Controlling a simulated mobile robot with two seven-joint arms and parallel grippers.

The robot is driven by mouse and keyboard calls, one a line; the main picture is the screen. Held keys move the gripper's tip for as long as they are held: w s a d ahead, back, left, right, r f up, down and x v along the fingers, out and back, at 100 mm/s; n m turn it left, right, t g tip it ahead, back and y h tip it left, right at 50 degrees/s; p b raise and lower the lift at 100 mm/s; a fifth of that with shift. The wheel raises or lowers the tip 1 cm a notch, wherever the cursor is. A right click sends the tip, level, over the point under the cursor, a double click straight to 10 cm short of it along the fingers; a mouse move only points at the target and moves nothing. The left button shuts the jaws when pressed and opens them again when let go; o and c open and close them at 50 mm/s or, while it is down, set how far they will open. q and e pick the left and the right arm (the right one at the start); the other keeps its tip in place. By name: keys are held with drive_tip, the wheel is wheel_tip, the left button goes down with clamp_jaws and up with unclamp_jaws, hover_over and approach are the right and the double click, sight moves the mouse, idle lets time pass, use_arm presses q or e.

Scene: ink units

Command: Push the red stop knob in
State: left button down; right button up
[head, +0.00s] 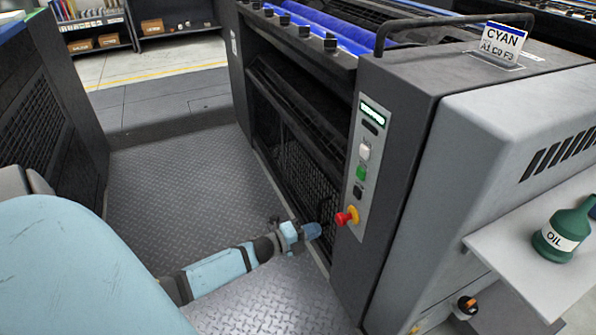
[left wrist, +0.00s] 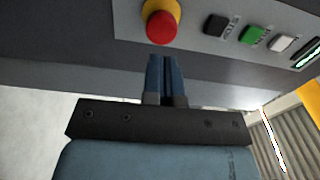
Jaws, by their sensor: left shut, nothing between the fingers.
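The red stop knob (head: 342,218) sits on a yellow collar at the bottom of a light grey control panel (head: 372,150) on the dark end of the press. My right gripper is not in view.
Above the knob are a black button (head: 358,191), a green button (head: 361,173), a white button (head: 364,152) and a lit display (head: 373,110). A side shelf (head: 520,262) holds a green oil bottle (head: 563,232). The metal tread floor (head: 165,190) is clear.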

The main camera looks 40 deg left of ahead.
sight(338, 221)
use_arm(q)
drive_tip(key=b+x, duration=0.1)
drive_tip(key=x, duration=0.4)
drive_tip(key=shift+w+d, duration=0.1)
drive_tip(key=shift+w, duration=0.2)
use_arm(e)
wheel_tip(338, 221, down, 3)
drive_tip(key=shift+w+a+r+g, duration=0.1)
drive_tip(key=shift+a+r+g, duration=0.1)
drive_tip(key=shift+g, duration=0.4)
